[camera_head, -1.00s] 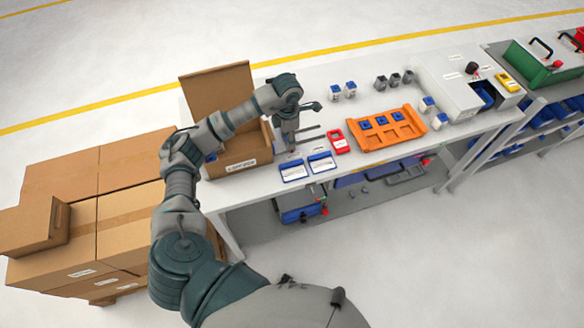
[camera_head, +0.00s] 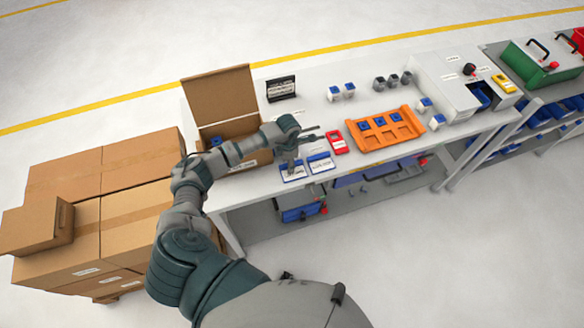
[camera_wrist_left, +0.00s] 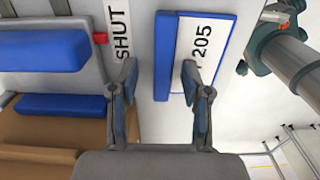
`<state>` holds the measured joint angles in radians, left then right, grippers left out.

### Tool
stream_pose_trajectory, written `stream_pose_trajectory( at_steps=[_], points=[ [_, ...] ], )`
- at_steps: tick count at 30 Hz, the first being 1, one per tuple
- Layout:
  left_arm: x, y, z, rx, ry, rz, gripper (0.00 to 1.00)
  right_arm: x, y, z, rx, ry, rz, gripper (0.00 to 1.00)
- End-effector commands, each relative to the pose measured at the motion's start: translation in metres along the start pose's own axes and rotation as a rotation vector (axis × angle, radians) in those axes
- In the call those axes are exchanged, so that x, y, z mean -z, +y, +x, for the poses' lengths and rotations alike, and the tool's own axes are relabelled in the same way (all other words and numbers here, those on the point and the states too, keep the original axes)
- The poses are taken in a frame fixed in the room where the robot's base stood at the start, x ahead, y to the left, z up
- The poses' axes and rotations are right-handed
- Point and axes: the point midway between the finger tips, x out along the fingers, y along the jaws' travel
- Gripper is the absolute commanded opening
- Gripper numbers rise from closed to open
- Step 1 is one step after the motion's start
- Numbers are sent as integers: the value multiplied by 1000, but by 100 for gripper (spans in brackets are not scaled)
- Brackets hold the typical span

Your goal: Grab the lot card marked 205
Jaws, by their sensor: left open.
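The lot card marked 205 (camera_wrist_left: 209,58) is white with a broad blue edge. In the left wrist view it lies flat under my gripper. My left gripper (camera_wrist_left: 155,85) is open with nothing held. One fingertip overlaps the card's face and the other is over the pale surface beside the blue edge. My right gripper does not show.
An open cardboard box (camera_head: 222,105) stands left of the cards. A red device (camera_head: 336,142) and an orange tray (camera_head: 388,128) with blue parts lie right. A label reading SHUT (camera_wrist_left: 122,48) is near the card.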

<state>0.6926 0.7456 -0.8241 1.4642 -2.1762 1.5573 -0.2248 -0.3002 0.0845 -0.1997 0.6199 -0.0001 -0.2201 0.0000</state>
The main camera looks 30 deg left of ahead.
Motion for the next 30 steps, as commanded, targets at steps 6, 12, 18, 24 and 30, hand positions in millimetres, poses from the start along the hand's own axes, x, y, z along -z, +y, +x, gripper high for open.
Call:
stream_pose_trajectory(
  at_steps=[6,12,18,24,30],
  points=[
    [0,0,0,-1,0,0,38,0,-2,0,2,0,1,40],
    [0,0,0,0,1,0,0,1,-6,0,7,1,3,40],
    [0,0,1,0,1,0,0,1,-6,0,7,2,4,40],
    [0,0,-2,-1,0,0,0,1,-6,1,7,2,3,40],
    [0,1,-21,-2,-2,0,0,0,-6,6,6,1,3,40]
  ],
)
